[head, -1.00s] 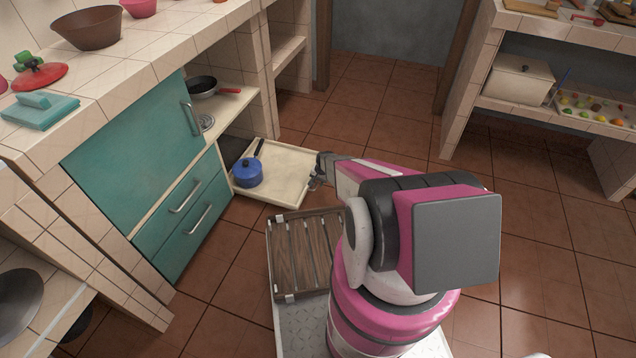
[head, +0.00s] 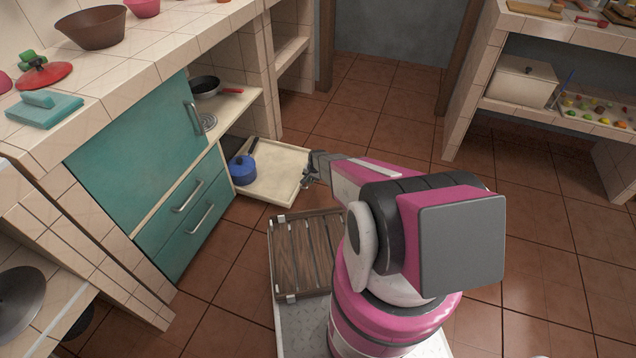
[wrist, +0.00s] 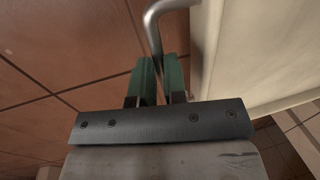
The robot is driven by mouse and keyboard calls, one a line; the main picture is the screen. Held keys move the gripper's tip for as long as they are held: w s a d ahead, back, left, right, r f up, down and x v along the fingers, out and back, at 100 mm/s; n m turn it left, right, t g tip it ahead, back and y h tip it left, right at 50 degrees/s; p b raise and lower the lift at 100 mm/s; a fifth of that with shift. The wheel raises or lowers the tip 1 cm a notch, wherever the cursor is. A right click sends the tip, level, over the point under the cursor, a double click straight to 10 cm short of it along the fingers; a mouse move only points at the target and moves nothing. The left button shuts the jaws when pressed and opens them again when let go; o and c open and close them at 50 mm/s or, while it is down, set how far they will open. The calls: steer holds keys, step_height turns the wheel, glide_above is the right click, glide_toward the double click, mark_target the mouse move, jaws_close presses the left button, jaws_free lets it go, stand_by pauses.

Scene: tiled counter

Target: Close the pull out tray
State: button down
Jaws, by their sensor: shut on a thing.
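The pull out tray (head: 272,176) is a cream, low-sided tray sticking out from under the counter in the head view. It is partly out, with a blue pot (head: 242,170) and a dark-handled item (head: 253,146) on it. In the wrist view the tray (wrist: 254,50) fills the right side, with a grey metal handle (wrist: 152,25) along its front. My gripper (head: 309,176) is at the tray's front edge. In the wrist view its green fingers (wrist: 160,78) are closed around the handle's near end. The exact grip is partly hidden.
Teal cabinet doors and drawers (head: 185,210) stand left of the tray. A slatted wooden crate (head: 305,252) lies in front of my base. A pan (head: 207,87) sits on the shelf above. Tiled floor (head: 375,120) is open to the right and behind.

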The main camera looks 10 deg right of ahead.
mark_target(258, 168)
steer(key=w+a, duration=0.5)
steer(key=a, duration=0.4)
steer(key=w+a, duration=0.5)
steer(key=a, duration=0.4)
steer(key=w+a, duration=0.6)
steer(key=a, duration=0.3)
steer(key=shift+a, duration=0.35)
steer(key=c, duration=1.2)
jaws_free()
steer(key=shift+o, duration=0.2)
steer(key=shift+s+r, duration=0.15)
steer(key=shift+r, duration=0.4)
steer(key=w+v, duration=0.1)
steer(key=v, duration=0.8)
steer(key=shift+s+r, duration=0.35)
steer(key=shift+s, duration=0.1)
